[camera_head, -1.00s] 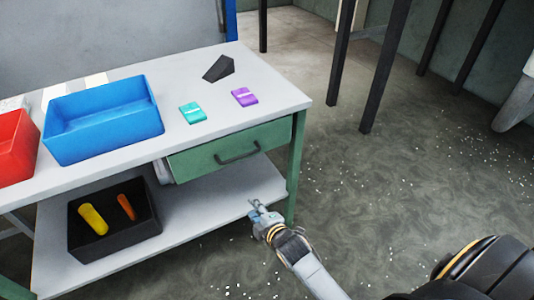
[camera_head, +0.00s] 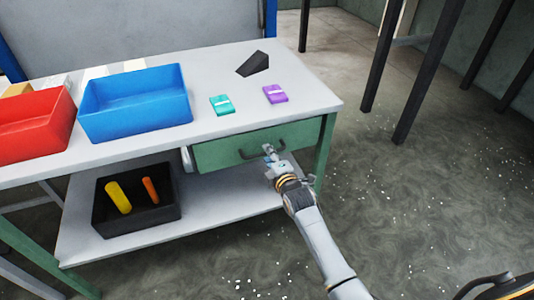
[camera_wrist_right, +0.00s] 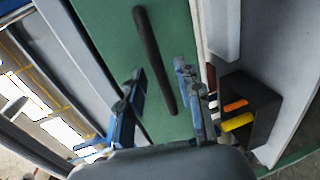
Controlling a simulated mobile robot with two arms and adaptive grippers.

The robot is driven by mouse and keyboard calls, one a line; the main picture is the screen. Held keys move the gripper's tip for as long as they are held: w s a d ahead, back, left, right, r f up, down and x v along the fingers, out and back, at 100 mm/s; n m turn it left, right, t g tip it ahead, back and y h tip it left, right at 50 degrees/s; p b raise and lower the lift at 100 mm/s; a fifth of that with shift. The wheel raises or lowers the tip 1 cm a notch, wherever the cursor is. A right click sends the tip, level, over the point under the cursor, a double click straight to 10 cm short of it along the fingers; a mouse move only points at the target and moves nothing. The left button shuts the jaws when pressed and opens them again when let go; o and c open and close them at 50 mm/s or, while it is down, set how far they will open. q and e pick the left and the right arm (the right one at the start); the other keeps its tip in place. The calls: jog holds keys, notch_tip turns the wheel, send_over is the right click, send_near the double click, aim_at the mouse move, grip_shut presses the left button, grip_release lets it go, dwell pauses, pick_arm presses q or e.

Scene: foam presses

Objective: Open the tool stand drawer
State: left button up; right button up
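The tool stand (camera_head: 190,51) is a grey-topped bench with green legs. Its green drawer (camera_head: 219,154) sits under the top at the right and looks shut. The drawer's dark bar handle (camera_head: 246,156) is partly hidden by my right gripper (camera_head: 270,155) in the head view. In the right wrist view the handle (camera_wrist_right: 153,60) runs lengthwise, and its lower end lies between the two blue fingers of my right gripper (camera_wrist_right: 158,98). The fingers are apart, with gaps to the handle on both sides. My left gripper is not in view.
A red bin (camera_head: 38,130), a blue bin (camera_head: 135,103), a teal item (camera_head: 222,105), a purple item (camera_head: 275,94) and a black wedge (camera_head: 253,64) are on the top. A black crate (camera_head: 136,216) with yellow and orange tools stands on the lower shelf.

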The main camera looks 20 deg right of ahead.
jog(key=shift+x, duration=1.2)
jog(key=shift+c, duration=0.3)
grip_shut()
